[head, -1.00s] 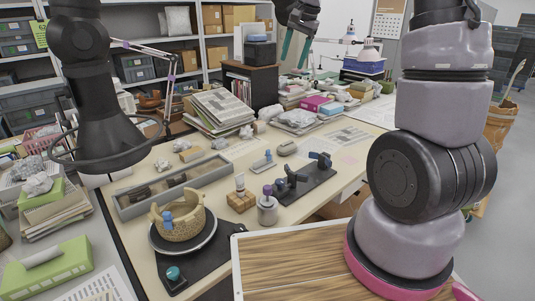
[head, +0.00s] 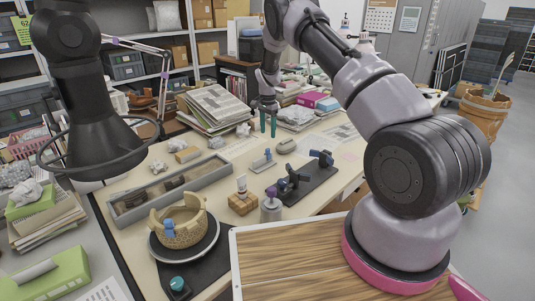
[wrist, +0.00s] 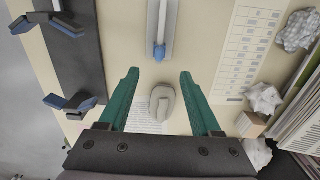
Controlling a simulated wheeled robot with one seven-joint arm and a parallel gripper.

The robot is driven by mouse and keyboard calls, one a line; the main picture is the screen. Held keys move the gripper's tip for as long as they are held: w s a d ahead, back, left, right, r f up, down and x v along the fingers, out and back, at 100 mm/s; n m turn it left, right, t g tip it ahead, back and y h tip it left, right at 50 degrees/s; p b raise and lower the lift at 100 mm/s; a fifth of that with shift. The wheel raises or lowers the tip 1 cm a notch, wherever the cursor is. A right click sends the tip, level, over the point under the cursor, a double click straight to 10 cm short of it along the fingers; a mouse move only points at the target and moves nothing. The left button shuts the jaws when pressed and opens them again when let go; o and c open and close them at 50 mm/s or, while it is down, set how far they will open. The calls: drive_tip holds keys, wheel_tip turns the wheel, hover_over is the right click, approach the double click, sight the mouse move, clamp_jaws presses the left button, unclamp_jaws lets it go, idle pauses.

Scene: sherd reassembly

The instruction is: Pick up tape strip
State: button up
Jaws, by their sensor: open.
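A small blue piece, which looks like the tape strip (wrist: 159,52), sits at the end of a white rod on a narrow grey plate (wrist: 151,54). In the head view the blue piece (head: 268,153) shows on the table's middle. My gripper (wrist: 159,74) is open and empty, its two green fingers pointing down. In the wrist view the blue piece lies just beyond the fingertips, centred between them. In the head view my gripper (head: 268,124) hangs above the table, behind the plate. Nothing touches the fingers.
A grey rounded object (wrist: 163,103) lies below the fingers. A black stand with blue-padded holders (head: 302,183) is at the right. A partly rebuilt bowl (head: 183,232) with a blue patch sits front left. Paper stacks (head: 217,107) and crumpled paper (head: 243,129) lie behind.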

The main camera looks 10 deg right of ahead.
sight(268, 148)
wheel_tip(268, 148, down, 10)
drive_tip(key=shift+s+r, duration=0.1)
drive_tip(key=c, duration=0.9)
